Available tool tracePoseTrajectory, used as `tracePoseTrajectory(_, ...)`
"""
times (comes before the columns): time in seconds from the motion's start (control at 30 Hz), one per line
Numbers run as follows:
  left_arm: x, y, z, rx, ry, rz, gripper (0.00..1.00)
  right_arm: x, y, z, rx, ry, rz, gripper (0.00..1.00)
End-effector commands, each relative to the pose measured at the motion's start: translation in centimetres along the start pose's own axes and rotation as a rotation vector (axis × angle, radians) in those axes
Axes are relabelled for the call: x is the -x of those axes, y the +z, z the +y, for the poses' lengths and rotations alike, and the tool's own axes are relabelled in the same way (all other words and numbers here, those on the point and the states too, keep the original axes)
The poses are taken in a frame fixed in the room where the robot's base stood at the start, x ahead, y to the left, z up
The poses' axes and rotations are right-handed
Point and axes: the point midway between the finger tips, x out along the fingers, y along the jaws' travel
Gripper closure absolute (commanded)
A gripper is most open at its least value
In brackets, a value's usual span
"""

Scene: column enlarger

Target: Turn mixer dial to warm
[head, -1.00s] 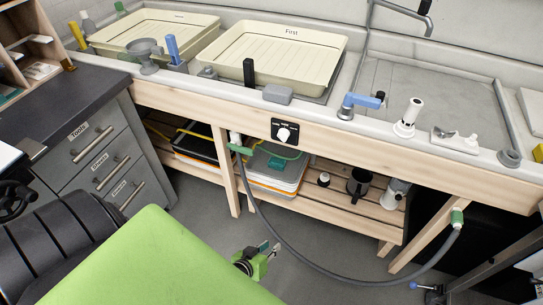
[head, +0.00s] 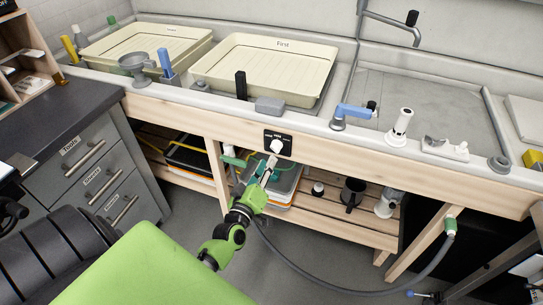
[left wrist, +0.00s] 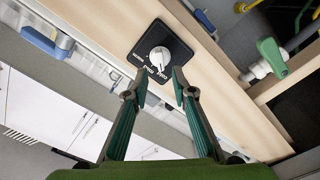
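The mixer dial is a white knob (head: 277,146) on a black plate (head: 266,137) on the sink's wooden front rail. In the left wrist view the knob (left wrist: 160,56) is ahead of the fingers, with white lettering on the plate (left wrist: 175,40) around one side. The words are too small to read surely. My left gripper (head: 271,162) is just below the knob in the head view. In the left wrist view it (left wrist: 161,74) is open, with its fingertips apart near the plate's edge and nothing between them. I cannot tell whether it touches. My right gripper is not in view.
Above the rail are cream trays (head: 310,62), a blue-handled tap (head: 352,112) and a white fitting (head: 401,124). A green-handled valve (left wrist: 272,57) is close to the dial in the left wrist view. A grey hose (head: 310,277) hangs below. A drawer cabinet (head: 95,165) stands left.

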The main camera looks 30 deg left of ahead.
Motion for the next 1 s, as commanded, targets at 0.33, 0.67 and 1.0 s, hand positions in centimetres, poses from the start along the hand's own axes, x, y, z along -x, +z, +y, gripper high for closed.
tracePoseTrajectory(0.33,-2.9,0.1,-0.1,-0.001,0.000,0.001,0.76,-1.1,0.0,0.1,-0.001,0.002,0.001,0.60)
tracePoseTrajectory(0.67,-5.1,0.1,-0.1,0.000,-0.001,-0.002,0.76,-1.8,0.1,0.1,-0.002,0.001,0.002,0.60)
tracePoseTrajectory(1.0,-5.5,0.0,0.0,-0.001,-0.001,-0.002,0.76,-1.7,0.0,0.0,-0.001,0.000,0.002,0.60)
